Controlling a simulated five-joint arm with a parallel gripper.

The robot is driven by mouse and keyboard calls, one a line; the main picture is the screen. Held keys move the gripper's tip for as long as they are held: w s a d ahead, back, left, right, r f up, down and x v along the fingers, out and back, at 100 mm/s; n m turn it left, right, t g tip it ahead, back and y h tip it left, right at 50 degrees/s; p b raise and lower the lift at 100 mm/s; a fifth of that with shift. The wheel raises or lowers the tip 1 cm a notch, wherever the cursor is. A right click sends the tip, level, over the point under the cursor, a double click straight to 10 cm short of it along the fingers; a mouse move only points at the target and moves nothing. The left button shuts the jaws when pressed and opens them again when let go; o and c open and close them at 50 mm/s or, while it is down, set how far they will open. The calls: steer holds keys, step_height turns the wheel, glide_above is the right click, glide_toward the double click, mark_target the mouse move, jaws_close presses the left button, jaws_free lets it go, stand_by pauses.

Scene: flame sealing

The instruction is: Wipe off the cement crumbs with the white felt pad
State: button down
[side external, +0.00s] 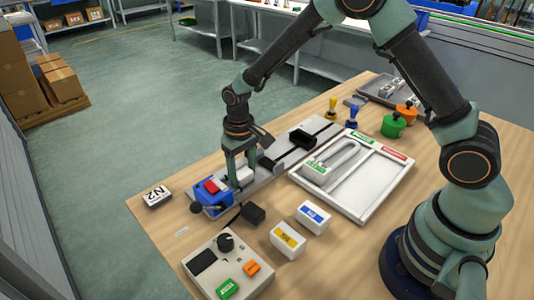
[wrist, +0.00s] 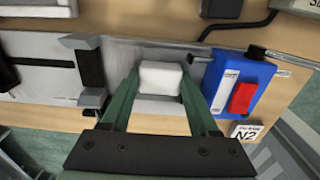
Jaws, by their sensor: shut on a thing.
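My gripper (wrist: 160,92) is shut on a small white block, which looks like the white felt pad (wrist: 160,77). In the side view the pad (side external: 244,175) sits between the fingers, low over the left end of the grey rail fixture (side external: 259,184). It is right next to a blue unit with a red part (side external: 211,190), which is right of my gripper in the wrist view. I cannot tell whether the pad touches the surface below. I cannot make out any cement crumbs; the fingers and pad hide part of the fixture.
A white N2 block (side external: 157,195) lies left of the blue unit. A control box (side external: 228,265) and blue- and yellow-labelled white boxes (side external: 313,217) stand in front. A white divided tray (side external: 360,205) lies to the right, with green and orange knobbed pieces (side external: 393,126) behind.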

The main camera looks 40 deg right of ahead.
steer(key=shift+d, duration=0.8)
steer(key=shift+a, duration=0.2)
steer(key=shift+w+a, duration=0.1)
steer(key=shift+a, duration=1.6)
steer(key=shift+d, duration=0.15)
steer(key=shift+d, duration=1.75)
steer(key=shift+a, duration=0.15)
steer(key=shift+a+f, duration=0.1)
steer(key=shift+a, duration=1.65)
